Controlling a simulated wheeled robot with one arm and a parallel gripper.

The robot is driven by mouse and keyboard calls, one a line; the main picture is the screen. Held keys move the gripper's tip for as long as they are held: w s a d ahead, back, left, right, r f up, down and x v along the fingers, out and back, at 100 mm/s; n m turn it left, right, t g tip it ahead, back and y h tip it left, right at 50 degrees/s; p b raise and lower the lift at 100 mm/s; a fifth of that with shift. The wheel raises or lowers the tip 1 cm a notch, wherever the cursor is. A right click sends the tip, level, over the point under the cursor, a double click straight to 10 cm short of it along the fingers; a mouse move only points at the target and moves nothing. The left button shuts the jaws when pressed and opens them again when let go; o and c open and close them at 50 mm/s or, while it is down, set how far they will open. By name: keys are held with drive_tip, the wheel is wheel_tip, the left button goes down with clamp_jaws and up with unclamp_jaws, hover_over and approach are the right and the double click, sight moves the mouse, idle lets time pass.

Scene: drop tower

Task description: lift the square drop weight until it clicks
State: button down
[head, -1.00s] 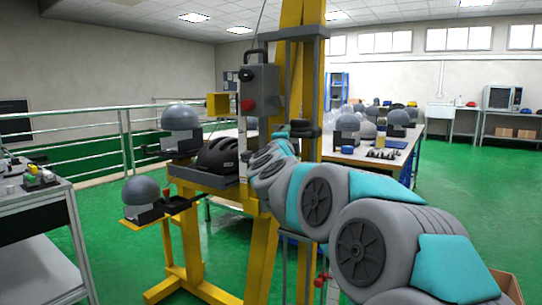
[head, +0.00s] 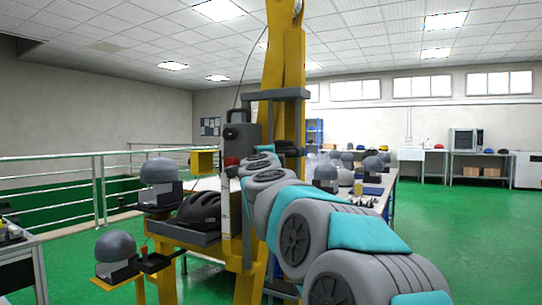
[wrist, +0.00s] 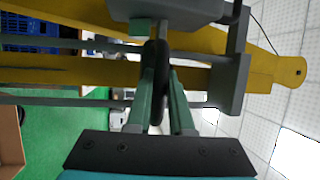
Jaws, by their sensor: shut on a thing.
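My gripper (wrist: 165,100) is shut on a black handle (wrist: 155,65) of the drop weight, its two green-grey fingers on either side of it. In the head view, dark parts of the weight (head: 291,146) show behind my arm, raised below the tower's grey crossbar (head: 276,95). My arm hides the gripper there, and most of the weight is hidden. A grey box (head: 237,142) with a top handle and red knob is left of it. I cannot see whether the weight is latched.
The yellow tower (head: 285,50) stands ahead. A black helmet (head: 199,212) rests at its left beside grey headforms (head: 159,170). A bench with more headforms (head: 325,172) is behind. A railing (head: 99,185) runs left; green floor (head: 460,220) is clear at right.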

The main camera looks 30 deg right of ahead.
drive_tip(key=c, duration=0.9)
unclamp_jaws()
drive_tip(key=shift+s+r, duration=0.1)
drive_tip(key=shift+r, duration=0.1)
drive_tip(key=shift+o, duration=0.5)
drive_tip(key=shift+f, duration=0.1)
drive_tip(key=shift+s+a+f, duration=0.1)
drive_tip(key=b+v, duration=0.1)
drive_tip(key=v, duration=0.6)
drive_tip(key=shift+s, duration=0.25)
drive_tip(key=shift+a, duration=0.2)
